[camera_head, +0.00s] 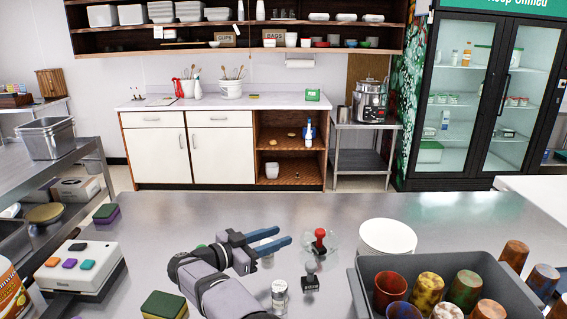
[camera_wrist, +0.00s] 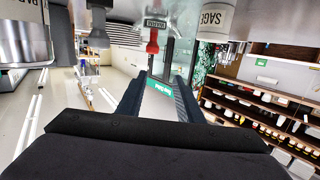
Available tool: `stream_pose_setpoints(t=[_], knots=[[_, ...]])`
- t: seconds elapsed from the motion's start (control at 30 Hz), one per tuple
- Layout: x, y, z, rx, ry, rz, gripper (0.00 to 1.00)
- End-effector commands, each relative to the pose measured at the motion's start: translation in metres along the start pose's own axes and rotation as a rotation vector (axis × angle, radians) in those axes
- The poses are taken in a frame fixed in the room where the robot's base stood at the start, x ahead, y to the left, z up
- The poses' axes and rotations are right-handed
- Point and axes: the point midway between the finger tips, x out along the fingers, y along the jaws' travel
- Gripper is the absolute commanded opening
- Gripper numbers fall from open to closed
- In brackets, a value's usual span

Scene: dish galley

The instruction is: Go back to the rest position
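My gripper (camera_head: 284,237) is in the middle of the steel counter area in the head view, its two blue fingers pointing right. The fingers are apart with nothing between them. In the wrist view the fingers (camera_wrist: 160,95) also stand apart, with only the distant room showing between them. The red-handled stamp (camera_head: 319,240) is just right of the fingertips in the head view; it shows upside down in the wrist view (camera_wrist: 152,42).
A dark stamp (camera_head: 310,279) and a small jar (camera_head: 279,295) stand close in front of my gripper. A grey bin (camera_head: 365,300) of cups and a white round container (camera_head: 387,237) are right. A button box (camera_head: 100,284) and sponges (camera_head: 164,304) are left.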

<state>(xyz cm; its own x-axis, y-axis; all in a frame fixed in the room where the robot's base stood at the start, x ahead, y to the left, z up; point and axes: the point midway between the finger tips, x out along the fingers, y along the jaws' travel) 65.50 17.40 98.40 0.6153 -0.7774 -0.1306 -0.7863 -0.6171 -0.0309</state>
Motion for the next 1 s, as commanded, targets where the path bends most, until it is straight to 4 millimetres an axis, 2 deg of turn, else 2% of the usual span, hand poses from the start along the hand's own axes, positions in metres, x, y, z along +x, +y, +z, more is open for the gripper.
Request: stream_pose_setpoints(t=[0.03, 0.17, 0.3, 0.4, 0.53, 0.67, 0.77, 0.87, 0.9, 0.97, 1.0], knots=[[0.0, -0.011, -0.014, 0.008, 0.006, -0.056, 0.33], [-0.006, -0.051, -0.042, 0.013, 0.015, -0.276, 0.33], [-0.033, -0.094, -0.065, -0.021, -0.014, -0.569, 0.33], [-0.062, -0.113, -0.068, -0.073, -0.069, -0.774, 0.33], [-0.109, -0.115, -0.057, -0.178, -0.182, -1.016, 0.33], [-0.159, -0.089, -0.032, -0.322, -0.339, -1.219, 0.33], [-0.195, -0.048, -0.008, -0.456, -0.488, -1.338, 0.33], [-0.224, 0.01, 0.017, -0.607, -0.652, -1.42, 0.33], [-0.233, 0.035, 0.026, -0.667, -0.716, -1.44, 0.33], [-0.244, 0.073, 0.037, -0.754, -0.809, -1.458, 0.33], [-0.25, 0.098, 0.043, -0.811, -0.869, -1.463, 0.33]])
